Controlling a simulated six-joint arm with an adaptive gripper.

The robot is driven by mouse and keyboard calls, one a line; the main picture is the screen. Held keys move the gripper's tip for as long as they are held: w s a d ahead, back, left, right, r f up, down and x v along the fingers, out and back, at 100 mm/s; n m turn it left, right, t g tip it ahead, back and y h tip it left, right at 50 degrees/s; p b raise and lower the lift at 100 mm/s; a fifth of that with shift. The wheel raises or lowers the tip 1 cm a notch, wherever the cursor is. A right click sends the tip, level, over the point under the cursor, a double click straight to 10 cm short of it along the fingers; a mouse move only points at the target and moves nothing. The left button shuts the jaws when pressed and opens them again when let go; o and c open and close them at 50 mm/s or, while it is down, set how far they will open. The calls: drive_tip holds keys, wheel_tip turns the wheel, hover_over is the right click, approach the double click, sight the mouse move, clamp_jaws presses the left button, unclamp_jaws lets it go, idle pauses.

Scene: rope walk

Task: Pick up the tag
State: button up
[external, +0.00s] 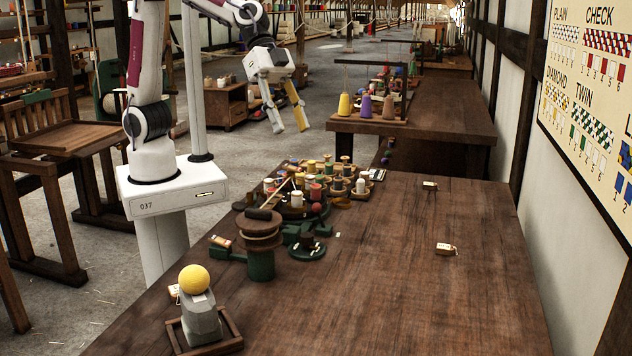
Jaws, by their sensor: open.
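Several small pale pieces that look like tags lie on the dark wooden bench; which one is the task's tag I cannot tell. One cream tag with a string (446,249) lies on the bare right part. A smaller dark-edged pale piece (430,185) lies farther back. My gripper (290,120) is open and empty, pointing down. It is high up, beyond the bench's far left edge and apart from all these pieces.
A cluster of thread spools (313,190) crowds the bench's left side. A green winder (260,262) and a grey stand with a yellow ball (194,279) are nearer. A second bench (450,125) holds cones under a frame. The right part of the near bench is mostly clear.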

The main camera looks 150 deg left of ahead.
drive_tip(key=w+a+f+n+y, duration=0.15)
drive_tip(key=a+f, duration=0.25)
drive_tip(key=a, duration=1)
drive_tip(key=n+g+y, duration=0.2)
drive_tip(key=n+y, duration=0.3)
approach(425, 183)
drive_tip(key=shift+s+f, duration=0.25)
drive_tip(key=shift+d, duration=0.1)
drive_tip(key=shift+x, duration=1.3)
drive_tip(key=shift+w, duration=0.15)
drive_tip(key=shift+x, duration=2.55)
